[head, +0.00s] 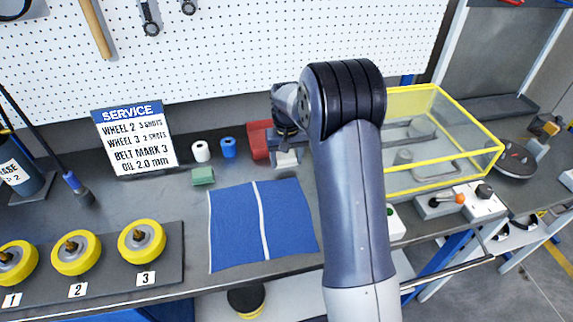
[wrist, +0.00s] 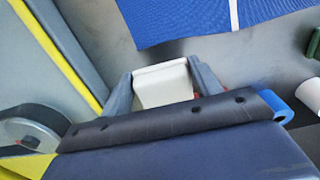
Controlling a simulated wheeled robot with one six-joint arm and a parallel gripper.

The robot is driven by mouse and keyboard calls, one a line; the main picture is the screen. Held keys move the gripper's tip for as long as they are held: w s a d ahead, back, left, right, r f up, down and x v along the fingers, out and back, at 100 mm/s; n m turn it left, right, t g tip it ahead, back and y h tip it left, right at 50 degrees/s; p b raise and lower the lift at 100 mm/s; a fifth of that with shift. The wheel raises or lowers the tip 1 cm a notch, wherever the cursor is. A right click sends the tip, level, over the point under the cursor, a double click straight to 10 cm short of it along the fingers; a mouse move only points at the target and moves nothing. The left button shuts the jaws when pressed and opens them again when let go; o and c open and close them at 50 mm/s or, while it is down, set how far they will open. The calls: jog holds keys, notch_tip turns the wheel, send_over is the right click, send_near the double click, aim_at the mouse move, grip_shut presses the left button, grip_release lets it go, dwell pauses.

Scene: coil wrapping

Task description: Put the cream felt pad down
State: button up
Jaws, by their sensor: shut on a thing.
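In the wrist view my gripper (wrist: 161,74) is shut on the cream felt pad (wrist: 162,86), with one grey finger on each side of it. The pad looks like a pale block. In the head view the pad (head: 287,159) shows as a small pale patch below my gripper (head: 286,150), beside a red object and behind the blue mat. My arm hides part of the area to its right. I cannot tell whether the pad touches the bench.
A blue mat (head: 235,228) with a white stripe lies on the grey bench. The red object (head: 258,141), a blue roll (head: 228,148), a white roll (head: 201,152) and a green block (head: 203,176) stand behind it. A yellow-framed clear box (head: 480,128) is at right.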

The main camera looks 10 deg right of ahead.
aim_at(287, 166)
jog(key=shift+f, duration=1.7)
jog(key=shift+f, duration=0.15)
jog(key=o, duration=0.9)
jog(key=shift+o, duration=0.2)
notch_tip(287, 166, up, 12)
jog(key=shift+r+b, duration=0.2)
jog(key=shift+b, duration=0.2)
jog(key=shift+f, duration=0.1)
